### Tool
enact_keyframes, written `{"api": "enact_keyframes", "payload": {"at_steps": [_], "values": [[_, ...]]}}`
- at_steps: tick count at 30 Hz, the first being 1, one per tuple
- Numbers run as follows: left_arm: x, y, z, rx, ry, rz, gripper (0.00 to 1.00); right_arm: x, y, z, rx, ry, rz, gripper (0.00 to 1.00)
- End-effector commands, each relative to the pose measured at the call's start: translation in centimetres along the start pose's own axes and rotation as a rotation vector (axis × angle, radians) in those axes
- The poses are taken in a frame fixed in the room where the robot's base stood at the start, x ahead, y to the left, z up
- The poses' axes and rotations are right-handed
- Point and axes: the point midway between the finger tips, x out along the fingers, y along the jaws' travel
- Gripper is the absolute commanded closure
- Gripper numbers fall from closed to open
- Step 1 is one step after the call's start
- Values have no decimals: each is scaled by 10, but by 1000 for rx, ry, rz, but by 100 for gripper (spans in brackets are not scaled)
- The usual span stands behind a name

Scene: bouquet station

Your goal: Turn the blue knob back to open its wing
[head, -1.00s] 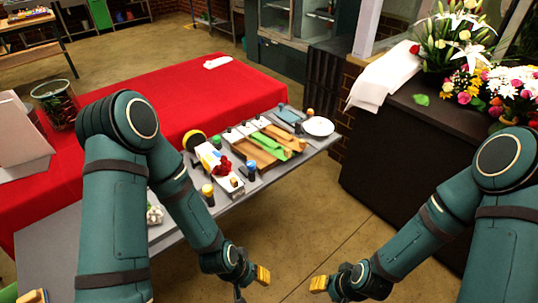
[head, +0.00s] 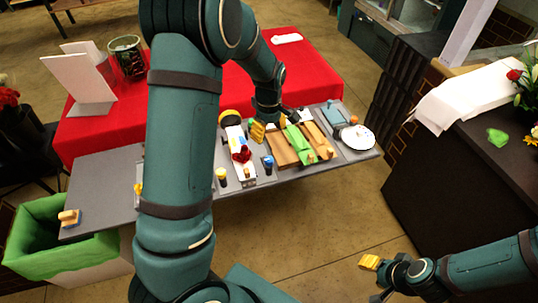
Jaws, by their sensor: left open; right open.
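The blue knob (head: 268,163) stands upright on the grey table (head: 100,185), near its front edge. A yellow knob (head: 221,174) stands to its left. A white panel with red flowers (head: 240,150) lies between and behind the two knobs. I cannot tell which piece is the blue knob's wing. My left gripper (head: 260,131) has yellow fingertips and is open. It hangs above the table, behind the blue knob and apart from it in the picture. My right gripper (head: 373,270) is open and empty over the floor, away from the table. My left arm hides part of the table.
Wooden boards (head: 282,149) and a green piece (head: 299,143) lie right of the blue knob. A white plate (head: 357,138) sits at the table's right end. A green-lined bin (head: 60,250) stands at front left. The floor before the table is clear.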

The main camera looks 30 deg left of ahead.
Motion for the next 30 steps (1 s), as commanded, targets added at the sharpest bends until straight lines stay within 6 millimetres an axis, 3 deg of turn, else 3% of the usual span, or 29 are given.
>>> {"api": "enact_keyframes", "payload": {"at_steps": [18, 24, 30], "values": [[108, -2, 1, -2, -3, -6, 36, 5, 1, 1, 0, 0, 1, 53], [130, -1, 1, -1, -2, -4, 36, 5, 2, 1, 0, 0, 1, 53], [137, -1, 1, -1, -2, -3, 36, 5, 2, 1, 0, 0, 1, 53]]}}
